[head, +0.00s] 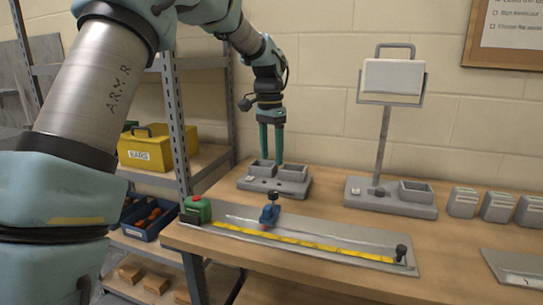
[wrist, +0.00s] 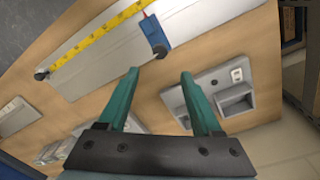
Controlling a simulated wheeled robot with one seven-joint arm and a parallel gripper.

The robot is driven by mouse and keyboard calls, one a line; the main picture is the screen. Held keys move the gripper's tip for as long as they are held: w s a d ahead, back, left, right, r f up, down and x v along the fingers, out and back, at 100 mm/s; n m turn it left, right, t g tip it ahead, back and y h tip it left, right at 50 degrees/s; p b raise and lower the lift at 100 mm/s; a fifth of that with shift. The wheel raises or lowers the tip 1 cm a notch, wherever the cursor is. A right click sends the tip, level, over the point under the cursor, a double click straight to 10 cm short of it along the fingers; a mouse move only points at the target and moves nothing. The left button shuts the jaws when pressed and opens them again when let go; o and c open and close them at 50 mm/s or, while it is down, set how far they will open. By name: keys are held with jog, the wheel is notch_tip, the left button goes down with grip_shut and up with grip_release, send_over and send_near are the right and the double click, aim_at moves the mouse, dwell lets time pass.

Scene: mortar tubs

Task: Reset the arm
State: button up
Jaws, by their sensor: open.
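My gripper (head: 271,160) points down beside the shelf end of the table, and its teal fingers overlap a grey twin-bin base (head: 262,187) in the head view. In the wrist view my gripper (wrist: 160,72) is open, its fingers apart with only bare wood between them. A grey base with a bin (wrist: 240,104) shows to the right of the right finger there. I cannot tell how high the fingertips are above the table.
A long grey plate with a yellow tape measure (head: 310,243) and a blue slider (head: 269,214) lies in front. A grey stand with a sign (head: 382,150) is to the right, near several grey blocks (head: 497,207). A shelf with a yellow box (head: 158,148) stands left.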

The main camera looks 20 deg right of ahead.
jog(key=a+f+n+t, duration=0.15)
jog(key=a+n, duration=0.25)
jog(key=a, duration=0.6)
jog(key=a+f+n, duration=0.3)
jog(key=a, duration=0.8)
jog(key=s+a+f+n, duration=0.4)
jog(key=s+a+n, duration=0.3)
jog(key=s+a, duration=0.4)
jog(key=a, duration=0.4)
jog(key=shift+s+a+f+t, duration=0.15)
jog(key=shift+s+a+t, duration=0.1)
jog(key=shift+s+t, duration=0.15)
